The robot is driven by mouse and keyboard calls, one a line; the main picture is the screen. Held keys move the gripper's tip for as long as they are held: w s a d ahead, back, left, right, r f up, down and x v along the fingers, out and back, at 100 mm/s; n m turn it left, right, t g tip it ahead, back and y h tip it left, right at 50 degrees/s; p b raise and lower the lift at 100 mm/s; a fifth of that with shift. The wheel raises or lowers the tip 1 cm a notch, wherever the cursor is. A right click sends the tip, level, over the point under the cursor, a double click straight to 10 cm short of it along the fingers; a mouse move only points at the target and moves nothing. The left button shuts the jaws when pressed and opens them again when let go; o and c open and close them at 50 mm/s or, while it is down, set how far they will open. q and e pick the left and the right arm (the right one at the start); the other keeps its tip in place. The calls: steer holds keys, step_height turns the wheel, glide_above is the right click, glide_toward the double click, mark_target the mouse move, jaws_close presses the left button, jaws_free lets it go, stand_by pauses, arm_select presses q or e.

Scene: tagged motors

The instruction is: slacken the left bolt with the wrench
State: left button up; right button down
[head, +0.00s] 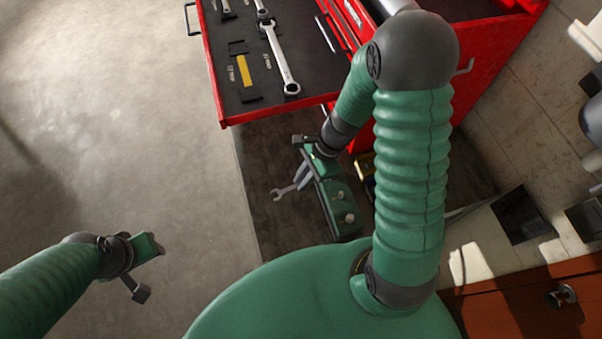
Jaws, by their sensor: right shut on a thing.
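My right gripper (309,166) is shut on a small grey wrench. The wrench (286,191) points down and left, with its open jaw end clear of the gripper. Beside it to the right is a dark green block (328,208), with two pale bolts, an upper one (338,195) and a lower one (349,218). The wrench's open end is apart from both bolts. My gripper and arm partly cover the block's upper end, so I cannot tell if another bolt is there.
A red tool chest (490,50) stands at the top. Its open drawer (222,75) holds a larger wrench (278,58) and a yellow-marked tool (244,70). A dark mat (262,220) lies below. A brown cabinet (520,305) is at lower right. Floor at left is clear.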

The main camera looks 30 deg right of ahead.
steer(key=shift+s+n, duration=0.25)
steer(key=shift+n, duration=0.05)
steer(key=shift+s, duration=0.1)
steer(key=shift+s+n+g+p, duration=0.4)
steer(key=shift+s+n+g, duration=0.2)
steer(key=shift+s+n, duration=0.45)
steer(key=shift+w, duration=0.2)
steer(key=shift+s+d+n+g+p, duration=0.3)
steer(key=shift+s+n+g+p, duration=0.2)
steer(key=shift+s+n, duration=0.55)
steer(key=shift+w, duration=0.2)
